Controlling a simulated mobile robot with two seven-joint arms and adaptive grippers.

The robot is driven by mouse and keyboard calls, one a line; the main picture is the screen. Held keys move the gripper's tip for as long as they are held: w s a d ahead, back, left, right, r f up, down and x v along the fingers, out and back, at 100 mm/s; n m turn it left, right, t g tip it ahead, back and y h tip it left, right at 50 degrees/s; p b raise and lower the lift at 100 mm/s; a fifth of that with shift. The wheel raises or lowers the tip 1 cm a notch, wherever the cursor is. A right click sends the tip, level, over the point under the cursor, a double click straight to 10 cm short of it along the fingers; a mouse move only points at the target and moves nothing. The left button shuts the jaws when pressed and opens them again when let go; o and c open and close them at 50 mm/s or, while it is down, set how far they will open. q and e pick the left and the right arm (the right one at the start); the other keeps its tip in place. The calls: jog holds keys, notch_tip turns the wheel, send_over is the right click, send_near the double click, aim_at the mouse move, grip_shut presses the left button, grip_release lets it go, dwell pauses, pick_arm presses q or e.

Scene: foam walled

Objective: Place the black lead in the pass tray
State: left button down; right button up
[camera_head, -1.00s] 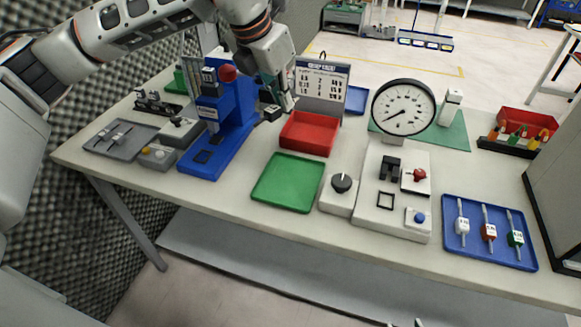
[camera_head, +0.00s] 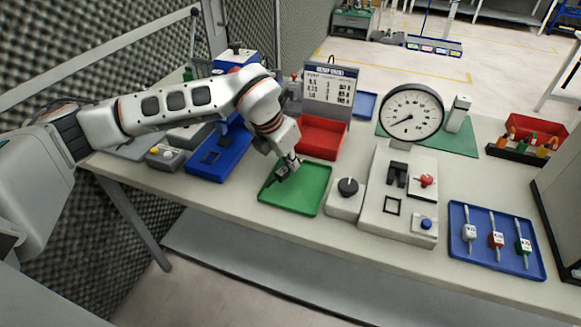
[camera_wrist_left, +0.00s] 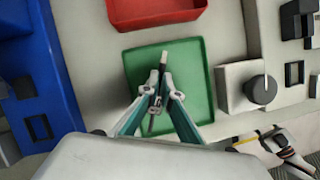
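The green tray (camera_head: 310,207) lies flat on the table, left of the black knob box. It also shows in the wrist view (camera_wrist_left: 197,62). My left gripper (camera_head: 287,170) points down over the tray's back left part. In the wrist view its fingers (camera_wrist_left: 161,96) close around the black lead (camera_wrist_left: 153,121), a thin dark stick with a paler end. I cannot tell whether the lead touches the tray floor. White, orange and green leads lie in the blue tray (camera_head: 482,263) at the right. In the wrist view, part of my other arm (camera_wrist_left: 275,147) shows low right; its finger state is unclear.
A red tray (camera_head: 321,138) stands right behind the green one. A blue fixture (camera_head: 207,163) is left. The knob box (camera_head: 346,197), grey test unit (camera_head: 398,215) and dial gauge (camera_head: 412,113) stand to the right. The front table strip is clear.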

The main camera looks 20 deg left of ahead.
aim_at(277, 174)
pick_arm(q)
jog(key=shift+f, duration=1)
jog(key=shift+f, duration=0.2)
jog(key=c, duration=2.3)
grip_release()
jog(key=shift+r, duration=0.1)
jog(key=shift+r, duration=0.2)
jog(key=v, duration=1.1)
jog(key=shift+s+a+r, duration=0.1)
jog(key=shift+s+r, duration=0.05)
jog(key=shift+r, duration=0.25)
